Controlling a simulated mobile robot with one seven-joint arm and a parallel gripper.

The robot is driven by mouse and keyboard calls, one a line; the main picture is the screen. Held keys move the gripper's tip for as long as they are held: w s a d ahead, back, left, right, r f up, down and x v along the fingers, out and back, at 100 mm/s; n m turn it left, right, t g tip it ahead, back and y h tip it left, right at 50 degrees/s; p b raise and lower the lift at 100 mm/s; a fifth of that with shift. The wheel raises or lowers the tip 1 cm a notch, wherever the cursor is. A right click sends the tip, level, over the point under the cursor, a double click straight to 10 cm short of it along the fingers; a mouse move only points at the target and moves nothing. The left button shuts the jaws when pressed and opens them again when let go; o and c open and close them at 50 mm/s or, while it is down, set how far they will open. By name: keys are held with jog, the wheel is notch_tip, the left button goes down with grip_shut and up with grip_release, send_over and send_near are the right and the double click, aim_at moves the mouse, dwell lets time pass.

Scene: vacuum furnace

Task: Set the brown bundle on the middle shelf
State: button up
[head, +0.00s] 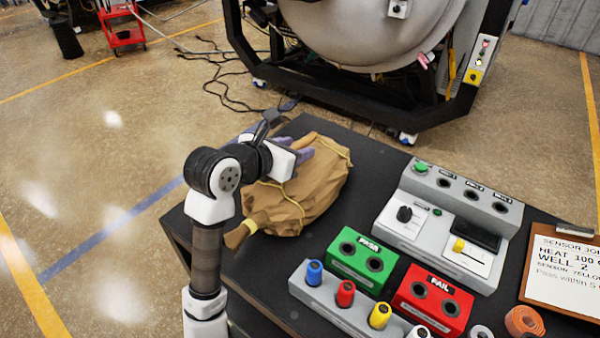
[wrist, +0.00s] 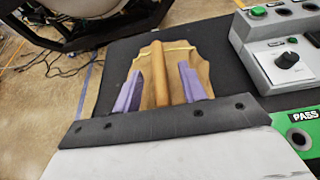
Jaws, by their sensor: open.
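The brown bundle (head: 312,190) is a crumpled, sack-like pack tied with yellow cord, lying on the black table at the left. A tied neck sticks out toward the front left. A thin tan roll or handle on the bundle (wrist: 160,75) runs up the middle of the wrist view. My gripper (wrist: 160,69) is open, with one purple finger on each side of this handle. I cannot tell whether the fingers touch it. In the head view my gripper (head: 290,153) is over the bundle's back left part, partly hidden by my wrist. No middle shelf is visible.
The black table (head: 365,150) also holds a grey control box (head: 450,225), a green PASS block (head: 362,262), a red FAIL block (head: 433,302), a rack of coloured sensors (head: 345,297) and a clipboard (head: 565,275). A large round furnace (head: 365,35) stands behind. Cables lie on the floor.

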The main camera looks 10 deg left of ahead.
jog(key=shift+w+d+f, duration=0.15)
jog(key=shift+w+f, duration=0.05)
jog(key=shift+w, duration=0.2)
jog(key=shift+c, duration=0.2)
grip_shut()
jog(key=shift+r, duration=0.1)
dwell(0.9)
